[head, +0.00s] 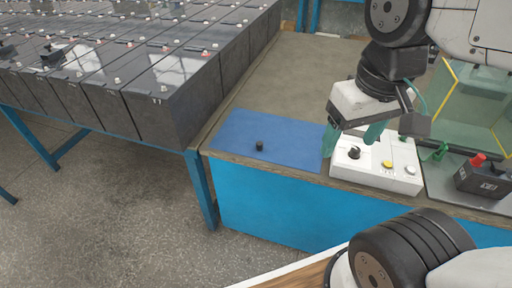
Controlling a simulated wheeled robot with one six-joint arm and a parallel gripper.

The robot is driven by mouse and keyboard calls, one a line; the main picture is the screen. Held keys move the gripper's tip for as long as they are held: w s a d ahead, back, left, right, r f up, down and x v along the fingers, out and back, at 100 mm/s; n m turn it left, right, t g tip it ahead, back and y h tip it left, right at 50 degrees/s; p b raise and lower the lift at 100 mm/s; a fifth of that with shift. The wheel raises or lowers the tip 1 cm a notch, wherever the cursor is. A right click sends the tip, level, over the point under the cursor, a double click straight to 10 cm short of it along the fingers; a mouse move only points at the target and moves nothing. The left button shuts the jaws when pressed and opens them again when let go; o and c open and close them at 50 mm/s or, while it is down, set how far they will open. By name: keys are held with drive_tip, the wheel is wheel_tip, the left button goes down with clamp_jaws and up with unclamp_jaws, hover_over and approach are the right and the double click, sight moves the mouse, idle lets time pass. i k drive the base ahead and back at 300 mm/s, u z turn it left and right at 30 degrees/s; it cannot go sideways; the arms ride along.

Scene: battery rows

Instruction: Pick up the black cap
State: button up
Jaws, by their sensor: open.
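A small black cap (259,145) stands on the blue mat (290,125), near the mat's front edge. My gripper (351,138) is to the right of the cap, apart from it, above the mat's right end and the white control box. Its two teal fingers are spread and nothing shows between them. The cap is in full view.
The white control box (400,177) has a black knob, a yellow button and a pale button. A black device (486,180) with a red knob sits at far right, before a clear tank (470,110). Rows of dark batteries (178,100) fill the left table. The mat around the cap is clear.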

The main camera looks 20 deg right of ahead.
sight(259, 144)
drive_tip(key=k, duration=0.6)
drive_tip(key=z, duration=0.25)
drive_tip(key=i, duration=0.65)
drive_tip(key=u, duration=0.75)
drive_tip(key=i, duration=0.45)
drive_tip(key=u, duration=0.5)
